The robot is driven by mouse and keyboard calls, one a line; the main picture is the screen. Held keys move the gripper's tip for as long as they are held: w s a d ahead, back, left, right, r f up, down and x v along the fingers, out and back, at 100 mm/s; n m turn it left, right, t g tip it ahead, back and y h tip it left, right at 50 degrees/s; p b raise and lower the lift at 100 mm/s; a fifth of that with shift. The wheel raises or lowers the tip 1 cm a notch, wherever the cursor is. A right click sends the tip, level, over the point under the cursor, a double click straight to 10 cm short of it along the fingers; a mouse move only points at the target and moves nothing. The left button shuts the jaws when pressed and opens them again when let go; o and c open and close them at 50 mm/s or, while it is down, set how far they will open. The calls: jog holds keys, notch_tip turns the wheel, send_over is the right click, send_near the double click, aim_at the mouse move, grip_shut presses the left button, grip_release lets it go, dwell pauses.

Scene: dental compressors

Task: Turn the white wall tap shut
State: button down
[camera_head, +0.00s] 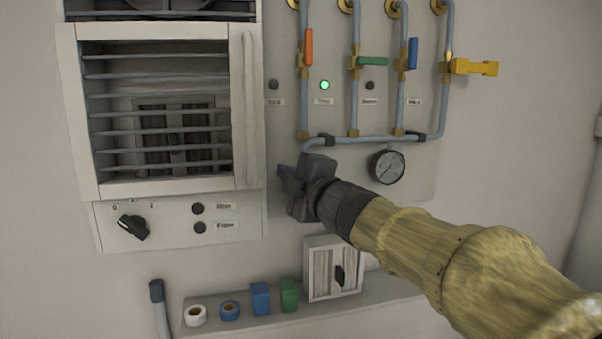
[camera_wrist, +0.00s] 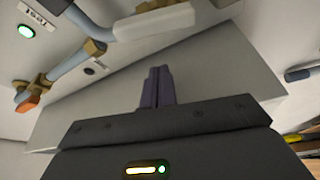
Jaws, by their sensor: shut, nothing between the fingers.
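On the wall, vertical grey pipes carry an orange handle (camera_head: 309,47), a green handle (camera_head: 373,62), a blue handle (camera_head: 413,53) and a yellow handle (camera_head: 480,68). The orange handle points along its pipe; the green and yellow ones stick out sideways. My gripper (camera_head: 285,173) is shut and empty, below the orange-handled pipe and left of the gauge. Its purple fingers (camera_wrist: 157,86) lie together in the wrist view, apart from the pipes. My arm may hide part of the wall.
A round gauge (camera_head: 388,166) hangs under the horizontal pipe. A louvred cabinet (camera_head: 250,110) stands left, with a black knob (camera_head: 133,227) below. A shelf (camera_head: 385,292) holds tape rolls, blue and green blocks and a small box (camera_head: 321,270). A green lamp (camera_head: 324,85) is lit.

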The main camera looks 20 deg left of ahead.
jog(key=d, duration=0.1)
jog(key=w+d, duration=0.1)
jog(key=w+d+f+p, duration=0.1)
jog(key=shift+d, duration=0.2)
jog(key=shift+d, duration=0.1)
